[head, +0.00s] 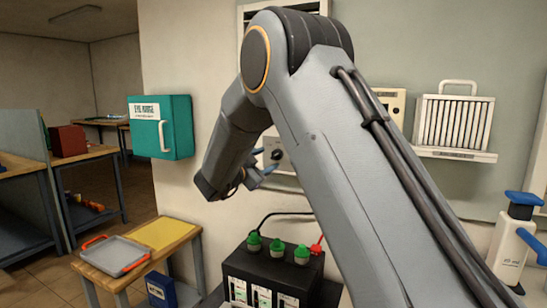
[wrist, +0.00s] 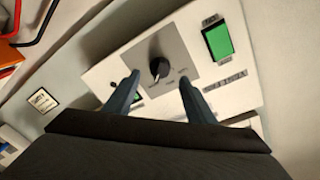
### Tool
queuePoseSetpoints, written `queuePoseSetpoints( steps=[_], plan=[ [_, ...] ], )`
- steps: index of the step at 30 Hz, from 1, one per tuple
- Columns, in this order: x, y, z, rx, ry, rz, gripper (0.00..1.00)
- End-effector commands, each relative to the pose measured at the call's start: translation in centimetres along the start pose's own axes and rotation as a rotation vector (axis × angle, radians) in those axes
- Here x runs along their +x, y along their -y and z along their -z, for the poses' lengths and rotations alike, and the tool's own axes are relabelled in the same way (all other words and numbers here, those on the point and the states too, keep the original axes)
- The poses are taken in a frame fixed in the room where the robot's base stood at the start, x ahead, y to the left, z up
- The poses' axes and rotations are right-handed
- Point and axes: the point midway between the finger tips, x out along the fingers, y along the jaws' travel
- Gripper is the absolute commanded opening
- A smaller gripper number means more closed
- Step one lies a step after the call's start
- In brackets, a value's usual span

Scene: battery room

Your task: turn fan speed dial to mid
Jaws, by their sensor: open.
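The fan speed dial (wrist: 159,69) is a round black knob on a grey square plate on a pale wall panel (wrist: 105,82). In the wrist view my gripper (wrist: 159,82) is open, with one blue-grey finger on each side of the dial and visible gaps between. I cannot tell how far the fingertips are from the plate. The dial's pointer and small markings are too blurred to read. In the head view my gripper (head: 262,171) is beside the dial (head: 277,154), and my arm hides part of the panel.
A green square (wrist: 217,41) sits on the panel beside the dial plate. A teal eye wash box (head: 176,127) hangs to the left. Below stands a black battery (head: 243,264) with green caps and a red clamp. A slatted unit (head: 455,122) is at the right.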

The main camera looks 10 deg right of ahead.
Motion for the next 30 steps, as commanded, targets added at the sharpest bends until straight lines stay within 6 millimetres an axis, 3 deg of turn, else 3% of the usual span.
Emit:
queuePoseSetpoints(
  steps=[9,21,28,30],
  plan=[
    [4.5,0.0,0.0,-0.002,0.001,0.0,0.5],
    [5.3,0.1,0.0,-0.001,0.003,0.003,0.5],
    [5.3,0.0,0.0,-0.001,0.002,0.002,0.13],
    [5.5,-0.1,0.1,-0.001,0.002,0.002,0.09]
  ],
)
